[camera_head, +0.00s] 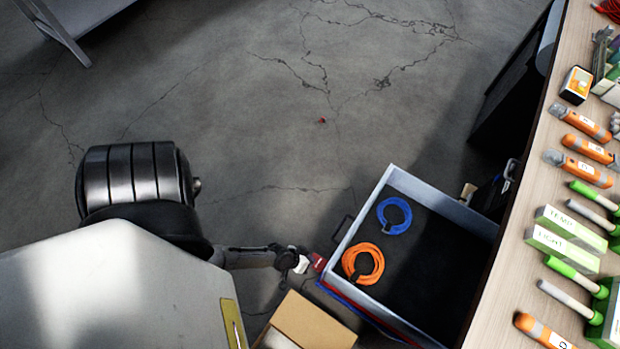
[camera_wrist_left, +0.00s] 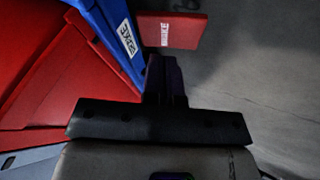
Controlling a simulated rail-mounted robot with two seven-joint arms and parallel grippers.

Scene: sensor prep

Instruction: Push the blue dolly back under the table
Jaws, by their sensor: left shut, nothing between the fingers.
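A grey-walled, dark-floored open bin (camera_head: 410,275) juts out from under the table (camera_head: 508,290). Blue and red edges show along its lower side (camera_head: 362,311), perhaps part of the blue dolly, which I cannot make out fully. In the left wrist view a blue panel with a white label (camera_wrist_left: 108,32) lies beside large red surfaces (camera_wrist_left: 75,75). My left gripper (camera_head: 303,263) is at the bin's lower left corner, near a small red piece (camera_head: 317,262). Its fingers (camera_wrist_left: 165,80) are shut and empty, close to the blue panel; contact is unclear. My right gripper is out of view.
A blue cable coil (camera_head: 394,215) and an orange one (camera_head: 363,263) lie in the bin. A cardboard box (camera_head: 312,322) stands on the floor close below my left gripper. Tools and labelled boxes cover the table. The cracked floor (camera_head: 270,130) above is mostly clear.

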